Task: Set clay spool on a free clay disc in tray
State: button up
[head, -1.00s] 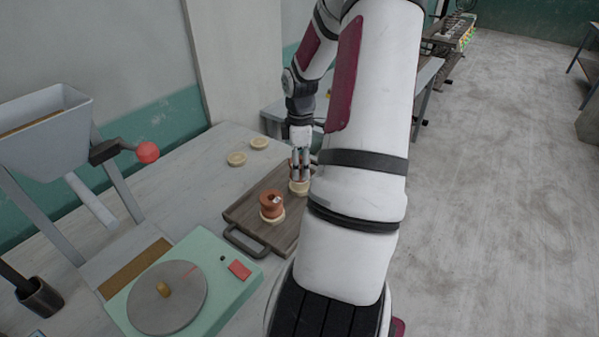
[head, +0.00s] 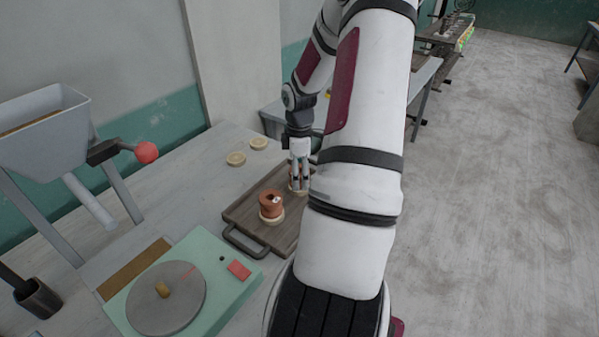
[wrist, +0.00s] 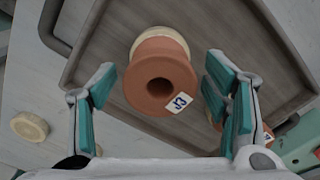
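A terracotta clay spool (wrist: 160,58) with a blue-marked white tag stands between the fingers of my gripper (wrist: 162,78). Gaps show on both sides of it, so the gripper is open around it. A pale clay disc (wrist: 160,33) shows behind the spool's far edge; the spool appears to be on it, but the contact is hidden. In the head view my gripper (head: 299,186) is low over the far part of the wooden tray (head: 238,216). A second spool (head: 271,201) stands upright on another disc (head: 276,219) nearer the tray handle. It is partly hidden behind a finger in the wrist view.
Two pale discs (head: 236,159) (head: 259,143) lie on the table left of the tray. A green scale-like device (head: 212,276) with a round plate stands in front of the tray. A hopper with a red-knobbed crank (head: 147,152) stands at left.

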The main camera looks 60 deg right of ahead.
jog(key=shift+r, duration=0.1)
notch_tip(320, 180, up, 12)
jog(key=f+p, duration=0.1)
jog(key=w+a+r+m+h, duration=0.15)
jog(key=w+a+r, duration=0.35)
jog(key=a+r, duration=0.55)
jog(key=a+r+m+t+h, duration=0.1)
jog(key=a+r, duration=0.3)
jog(key=a, duration=0.9)
jog(key=s+a+r+m+t+y, duration=0.1)
jog(key=s+a, duration=0.3)
jog(key=a, duration=0.4)
jog(key=s+a+r+m+t+y, duration=0.1)
jog(key=s+a+r+m+t, duration=0.1)
jog(key=s+a, duration=0.3)
jog(key=a+r+t, duration=0.1)
jog(key=a, duration=0.3)
jog(key=shift+s+r+m+t, duration=0.2)
jog(key=shift+s+m+t, duration=0.05)
jog(key=shift+m+t, duration=0.1)
jog(key=shift+y, duration=0.25)
